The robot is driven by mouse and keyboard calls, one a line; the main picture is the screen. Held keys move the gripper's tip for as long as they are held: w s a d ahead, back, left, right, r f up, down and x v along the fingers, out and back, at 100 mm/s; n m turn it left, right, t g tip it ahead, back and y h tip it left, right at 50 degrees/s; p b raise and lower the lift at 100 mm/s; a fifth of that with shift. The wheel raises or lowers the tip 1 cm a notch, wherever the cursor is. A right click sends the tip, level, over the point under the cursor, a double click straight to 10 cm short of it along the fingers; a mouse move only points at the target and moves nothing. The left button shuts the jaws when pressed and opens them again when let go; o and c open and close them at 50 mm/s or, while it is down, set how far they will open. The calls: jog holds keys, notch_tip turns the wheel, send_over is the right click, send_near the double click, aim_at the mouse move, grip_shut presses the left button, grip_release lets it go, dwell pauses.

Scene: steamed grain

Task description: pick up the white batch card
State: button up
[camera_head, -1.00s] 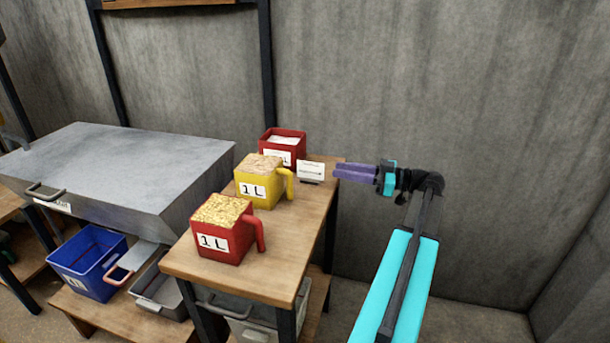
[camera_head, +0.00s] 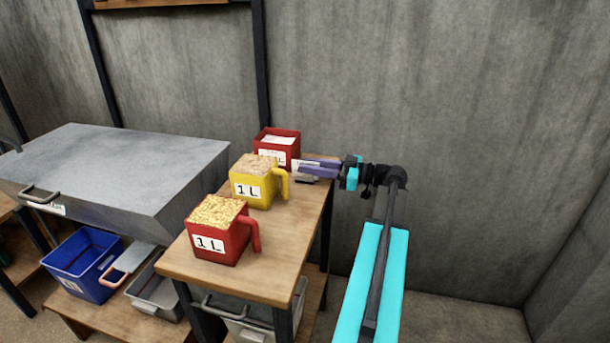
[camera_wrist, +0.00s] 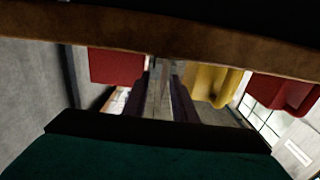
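The white batch card (camera_head: 297,172) stands at the far right of the wooden table, beside the far red measuring cup (camera_head: 277,145). In the dark wrist view, the fingers (camera_wrist: 160,100) lie either side of a pale upright strip, which seems to be the card seen edge-on. The fingers look apart; contact with the card is unclear.
A yellow cup (camera_head: 256,185) and a near red cup (camera_head: 220,230), both holding grain, stand along the wooden table (camera_head: 277,262). A large grey metal box (camera_head: 120,170) is at left. A blue bin (camera_head: 85,265) sits lower. The concrete wall is behind.

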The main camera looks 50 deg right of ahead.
aim_at(293, 176)
jog(key=shift+w+a, duration=0.1)
jog(key=shift+w, duration=0.1)
jog(key=shift+p+x, duration=0.4)
jog(key=shift+x, duration=2.15)
jog(key=shift+a, duration=0.2)
grip_shut()
